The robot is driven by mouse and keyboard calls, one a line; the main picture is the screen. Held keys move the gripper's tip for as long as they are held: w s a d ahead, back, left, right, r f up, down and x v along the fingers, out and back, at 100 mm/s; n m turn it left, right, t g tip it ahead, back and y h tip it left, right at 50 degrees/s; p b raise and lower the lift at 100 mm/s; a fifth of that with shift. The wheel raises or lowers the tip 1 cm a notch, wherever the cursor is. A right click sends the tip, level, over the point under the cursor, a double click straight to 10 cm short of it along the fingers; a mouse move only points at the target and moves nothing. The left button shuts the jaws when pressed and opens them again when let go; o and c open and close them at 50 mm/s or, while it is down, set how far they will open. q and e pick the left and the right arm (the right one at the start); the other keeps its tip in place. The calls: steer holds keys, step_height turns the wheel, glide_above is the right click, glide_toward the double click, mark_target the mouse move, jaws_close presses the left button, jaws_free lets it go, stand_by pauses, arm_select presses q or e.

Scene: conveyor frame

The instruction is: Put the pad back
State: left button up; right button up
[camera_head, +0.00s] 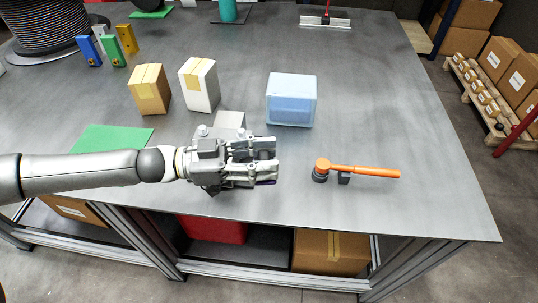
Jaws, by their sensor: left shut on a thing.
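My left gripper (268,162) reaches in from the left over the front middle of the grey table. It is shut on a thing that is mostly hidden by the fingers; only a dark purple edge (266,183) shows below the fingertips. I cannot tell for certain that this is the pad. A flat green mat (112,137) lies on the table behind my left forearm, partly covered by it. My right gripper is not in view.
A light grey block (231,119) stands just behind the gripper. A cardboard box (150,90), a white box (200,85) and a translucent blue bin (291,99) stand farther back. The table's right side (420,130) is clear.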

arm_select(q)
steer(key=shift+s+a+m+g, duration=0.15)
steer(key=shift+a+m+g, duration=0.15)
steer(key=shift+m+g, duration=0.35)
steer(key=shift+s+d+g, duration=0.2)
steer(key=shift+d+g, duration=0.05)
steer(key=s+d+r+g, duration=0.1)
steer(key=s+d+r, duration=0.3)
steer(key=s+d, duration=0.9)
step_height(320, 180, up, 5)
steer(key=w+d+n+t, duration=0.1)
steer(key=w+n+t, duration=0.2)
steer(key=t, duration=0.2)
steer(key=w+a+f+n+t+y, duration=0.4)
steer(key=w+a+n+t+y, duration=0.35)
steer(key=a+t, duration=0.25)
steer(key=s+a+f+n+t+y, duration=0.1)
steer(key=s+a+f+n+y, duration=0.1)
steer(key=a+f+y, duration=0.3)
steer(key=s+a+f+n+t+y, duration=0.2)
steer(key=a+f+n+y, duration=0.3)
steer(key=a, duration=0.8)
steer(key=shift+a, duration=0.25)
